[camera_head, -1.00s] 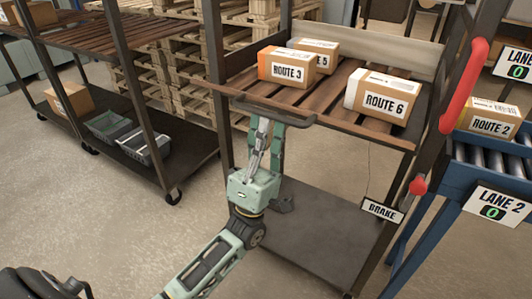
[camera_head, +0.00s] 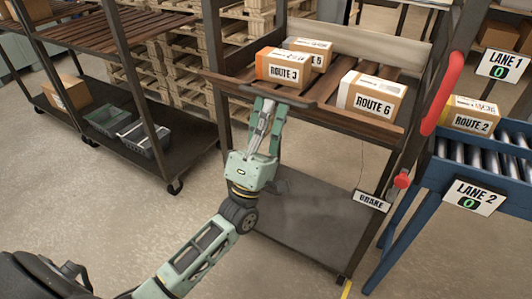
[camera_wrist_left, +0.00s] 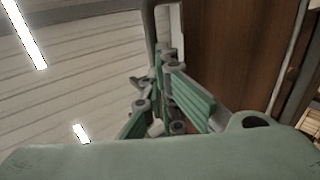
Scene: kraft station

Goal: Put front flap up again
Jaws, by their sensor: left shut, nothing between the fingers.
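The front flap (camera_head: 315,113) is a brown wooden board along the front edge of the cart's upper deck. It is tilted up from the deck; I cannot tell whether it is fully upright. A dark bar handle (camera_head: 288,100) is on its front. My left gripper (camera_head: 266,100) is shut and empty, its fingertips up against the flap by the handle; exact contact is hidden. In the left wrist view the gripper fingers (camera_wrist_left: 165,95) are close together beside the brown flap (camera_wrist_left: 235,50), with the grey handle (camera_wrist_left: 152,22) beyond. My right gripper is not in view.
Boxes ROUTE 3 (camera_head: 284,67), ROUTE 5 (camera_head: 320,48) and ROUTE 6 (camera_head: 371,98) stand on the deck behind the flap. A roller conveyor (camera_head: 480,150) stands beyond. The lower shelf (camera_head: 315,225) is empty.

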